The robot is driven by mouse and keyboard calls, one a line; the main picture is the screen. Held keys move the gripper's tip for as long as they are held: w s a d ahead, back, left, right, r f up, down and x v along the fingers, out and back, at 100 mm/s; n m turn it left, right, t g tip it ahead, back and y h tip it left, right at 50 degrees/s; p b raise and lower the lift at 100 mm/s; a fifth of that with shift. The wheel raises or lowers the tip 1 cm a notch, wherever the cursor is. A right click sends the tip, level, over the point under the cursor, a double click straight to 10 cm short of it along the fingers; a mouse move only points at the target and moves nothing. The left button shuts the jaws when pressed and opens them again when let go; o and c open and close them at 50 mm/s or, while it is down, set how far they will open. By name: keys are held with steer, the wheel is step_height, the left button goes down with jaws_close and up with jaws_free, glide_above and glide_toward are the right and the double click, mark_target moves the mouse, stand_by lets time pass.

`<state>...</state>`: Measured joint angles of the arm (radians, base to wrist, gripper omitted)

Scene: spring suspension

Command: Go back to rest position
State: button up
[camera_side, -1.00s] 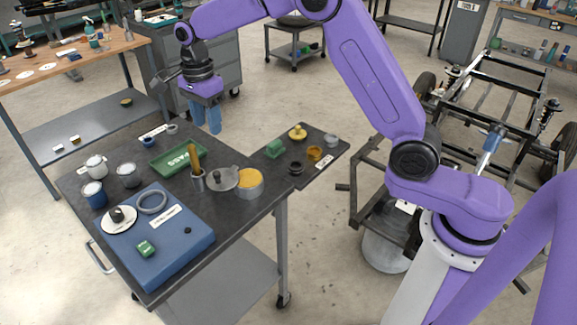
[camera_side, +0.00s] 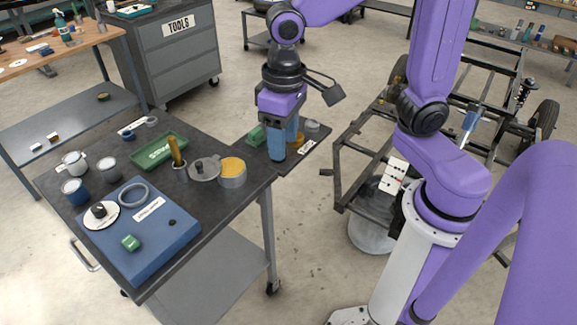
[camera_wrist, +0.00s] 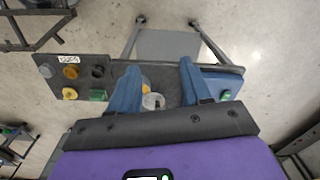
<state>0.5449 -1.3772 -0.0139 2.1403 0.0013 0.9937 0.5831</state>
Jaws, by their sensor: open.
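My gripper (camera_side: 287,142) has blue fingers that point down, and it hangs in front of the cart's right side shelf in the side view. In the wrist view my gripper (camera_wrist: 160,85) shows its two blue fingers spread apart with nothing held between them. A grey pot with yellow contents (camera_side: 232,173) stands on the cart top to the left of my gripper, apart from it. In the side view my gripper hides part of the side shelf and some of the small parts on it.
The dark cart top (camera_side: 100,160) carries a blue case (camera_side: 165,240), a green tray (camera_side: 158,151), a grey lid (camera_side: 204,168) and several small jars. A wheeled metal frame (camera_side: 350,165) stands to the right. Floor between cart and arm base is clear.

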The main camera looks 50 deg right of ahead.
steer(key=s+d+f+n, duration=0.1)
steer(key=s+d+n, duration=0.3)
steer(key=s+n, duration=0.1)
steer(key=s+d+f+n, duration=0.1)
steer(key=s+d+n, duration=0.2)
steer(key=s, duration=0.5)
steer(key=shift+s+d+f+n, duration=0.15)
steer(key=shift+d+n, duration=0.2)
steer(key=shift+n, duration=0.55)
